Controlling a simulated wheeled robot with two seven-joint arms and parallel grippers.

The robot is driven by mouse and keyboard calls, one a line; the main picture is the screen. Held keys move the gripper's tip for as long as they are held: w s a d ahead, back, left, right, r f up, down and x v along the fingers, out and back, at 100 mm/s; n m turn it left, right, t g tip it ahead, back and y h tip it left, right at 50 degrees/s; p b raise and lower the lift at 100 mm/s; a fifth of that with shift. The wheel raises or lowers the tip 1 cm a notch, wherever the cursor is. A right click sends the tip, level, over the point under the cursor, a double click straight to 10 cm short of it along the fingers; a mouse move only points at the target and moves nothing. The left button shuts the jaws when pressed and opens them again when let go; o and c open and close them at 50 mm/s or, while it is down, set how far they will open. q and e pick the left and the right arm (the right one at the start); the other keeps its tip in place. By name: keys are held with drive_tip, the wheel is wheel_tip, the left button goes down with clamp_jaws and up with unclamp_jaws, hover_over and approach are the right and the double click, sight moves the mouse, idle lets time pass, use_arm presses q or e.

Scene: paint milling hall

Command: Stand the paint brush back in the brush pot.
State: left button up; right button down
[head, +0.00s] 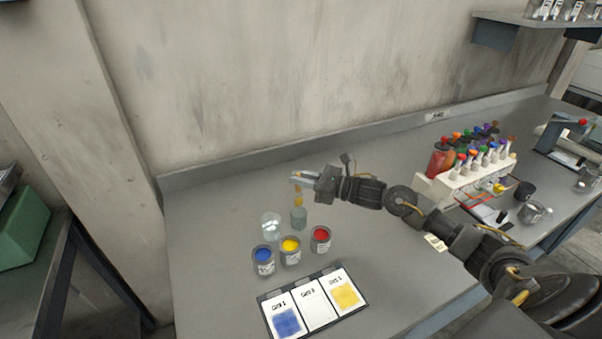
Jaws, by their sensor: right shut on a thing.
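My right gripper (300,176) reaches in from the right and is shut on the paint brush (298,196), a small upright orange-yellow thing hanging below the fingertips. The brush is directly above a greenish glass jar (299,217), which looks like the brush pot. The brush's lower end meets the jar's mouth in the picture; I cannot tell how far inside it is. A wider clear glass (271,226) stands just left of the jar. My left gripper is not in view.
A dark card holder (364,301) lies nearer, with blue and yellow swatches. A white rack (448,188) of colourful-topped bottles stands right. The bench's left part is clear.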

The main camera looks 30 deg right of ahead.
drive_tip(key=shift+f, duration=0.85)
wheel_tip(320, 180, down, 5)
drive_tip(key=b, duration=0.6)
drive_tip(key=c, duration=1.3)
unclamp_jaws()
drive_tip(key=b, duration=0.4)
approach(302, 196)
drive_tip(key=shift+s+d, duration=0.15)
drive_tip(key=shift+s, duration=0.1)
